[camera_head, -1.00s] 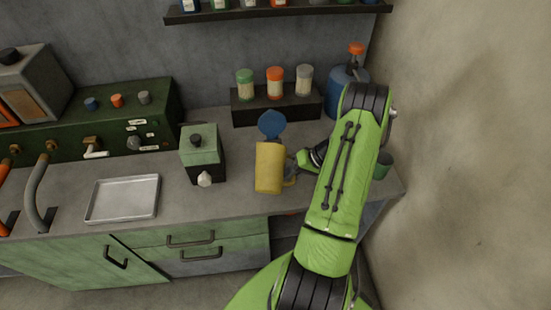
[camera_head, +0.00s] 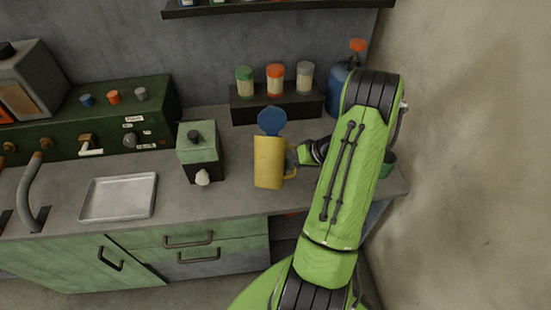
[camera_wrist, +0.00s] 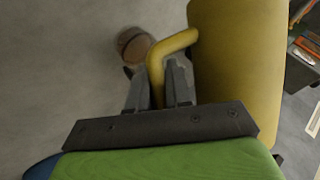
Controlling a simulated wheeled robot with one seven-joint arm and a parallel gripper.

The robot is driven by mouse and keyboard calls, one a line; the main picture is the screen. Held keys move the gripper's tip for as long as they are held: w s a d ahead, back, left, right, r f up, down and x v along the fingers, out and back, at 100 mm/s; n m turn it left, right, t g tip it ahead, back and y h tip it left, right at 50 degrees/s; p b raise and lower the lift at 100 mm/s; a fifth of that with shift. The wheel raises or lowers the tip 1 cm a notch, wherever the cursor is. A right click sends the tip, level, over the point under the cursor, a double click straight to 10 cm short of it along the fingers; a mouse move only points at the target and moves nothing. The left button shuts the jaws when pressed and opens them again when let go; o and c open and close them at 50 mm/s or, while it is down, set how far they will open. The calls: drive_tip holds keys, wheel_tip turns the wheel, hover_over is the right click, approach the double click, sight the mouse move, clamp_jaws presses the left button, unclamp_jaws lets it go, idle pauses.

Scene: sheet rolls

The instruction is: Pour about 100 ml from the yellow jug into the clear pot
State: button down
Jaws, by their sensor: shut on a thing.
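The yellow jug (camera_head: 268,165) is at the middle of the counter in the head view, its handle to the right; it looks nearly upright. In the wrist view the jug (camera_wrist: 238,60) fills the upper right. My gripper (camera_head: 294,157) is shut on its handle; in the wrist view the fingers of my gripper (camera_wrist: 158,88) stand either side of the handle. I cannot tell whether the jug's base touches the counter. A round blue thing (camera_head: 271,120) shows just behind the jug's top, partly hidden. I cannot make out a clear pot.
A green and black box (camera_head: 199,150) with a white knob stands left of the jug. A metal tray (camera_head: 118,197) lies further left. Three capped jars stand on a dark block (camera_head: 250,106) behind. A blue bottle (camera_head: 338,92) and a green cup (camera_head: 389,162) are partly behind my arm.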

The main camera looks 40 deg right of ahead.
drive_tip(key=f+n+t+h+b, duration=0.1)
drive_tip(key=f+t+h+b, duration=0.1)
drive_tip(key=b, duration=0.6)
drive_tip(key=f+n+t+h+b, duration=0.1)
drive_tip(key=t+b, duration=0.1)
drive_tip(key=b, duration=0.5)
drive_tip(key=s+f+n+t+h+b, duration=0.1)
drive_tip(key=f+t+h+b, duration=0.1)
drive_tip(key=b, duration=0.6)
drive_tip(key=shift+a+f+n+h+b, duration=0.3)
drive_tip(key=shift+a+f+n+b, duration=0.05)
drive_tip(key=shift+a+n, duration=0.05)
wheel_tip(320, 180, up, 7)
drive_tip(key=p, duration=0.4)
drive_tip(key=shift+f, duration=0.15)
drive_tip(key=shift+s, duration=0.1)
